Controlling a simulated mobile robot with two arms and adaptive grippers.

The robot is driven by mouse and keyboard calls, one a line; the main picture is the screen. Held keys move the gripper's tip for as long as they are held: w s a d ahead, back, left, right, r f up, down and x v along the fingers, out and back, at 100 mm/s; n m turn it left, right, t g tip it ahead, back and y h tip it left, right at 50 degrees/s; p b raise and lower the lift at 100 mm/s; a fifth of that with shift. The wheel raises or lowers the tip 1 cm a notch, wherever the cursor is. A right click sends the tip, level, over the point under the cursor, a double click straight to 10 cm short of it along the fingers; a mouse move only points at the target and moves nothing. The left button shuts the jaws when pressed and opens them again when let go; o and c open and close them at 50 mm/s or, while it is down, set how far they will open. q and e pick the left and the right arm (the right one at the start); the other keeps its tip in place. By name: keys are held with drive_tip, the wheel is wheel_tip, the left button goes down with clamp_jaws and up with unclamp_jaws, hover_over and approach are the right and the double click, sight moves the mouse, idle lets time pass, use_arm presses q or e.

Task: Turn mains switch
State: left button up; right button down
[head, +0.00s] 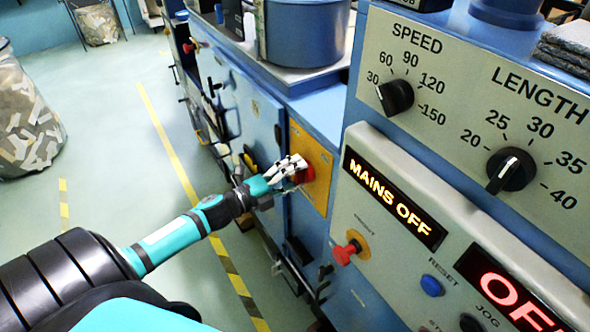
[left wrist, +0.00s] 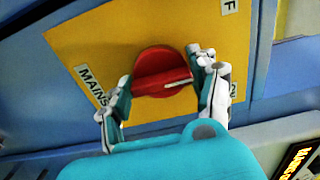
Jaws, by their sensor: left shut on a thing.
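The red mains switch (left wrist: 160,66) is a round knob with a raised grip bar on a yellow plate (left wrist: 75,45). The white mark on its bar points right in the left wrist view, between a label ending in F and a partly hidden label. In the head view the switch (head: 305,175) shows partly behind my fingers. My left gripper (head: 295,169) is shut on the switch, with one finger at each end of the bar in the left wrist view (left wrist: 162,82). The display (head: 394,199) reads MAINS OFF. My right gripper is not in view.
A control panel right of the plate has a speed knob (head: 395,97), a length knob (head: 511,169), a red button (head: 345,250) and a blue reset button (head: 432,285). Blue machine cabinets stand beyond my left arm. Open floor with yellow lines lies to the left.

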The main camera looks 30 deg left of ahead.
use_arm(q)
drive_tip(key=n+p, duration=0.2)
drive_tip(key=n, duration=0.3)
drive_tip(key=shift+n, duration=0.3)
drive_tip(key=n+p, duration=0.1)
drive_tip(key=n, duration=0.2)
drive_tip(key=shift+f, duration=0.15)
drive_tip(key=shift+p, duration=0.3)
drive_tip(key=shift+f+n, duration=0.1)
drive_tip(key=shift+n, duration=0.3)
drive_tip(key=o, duration=1.2)
drive_tip(key=v, duration=1.2)
drive_tip(key=shift+s, duration=0.1)
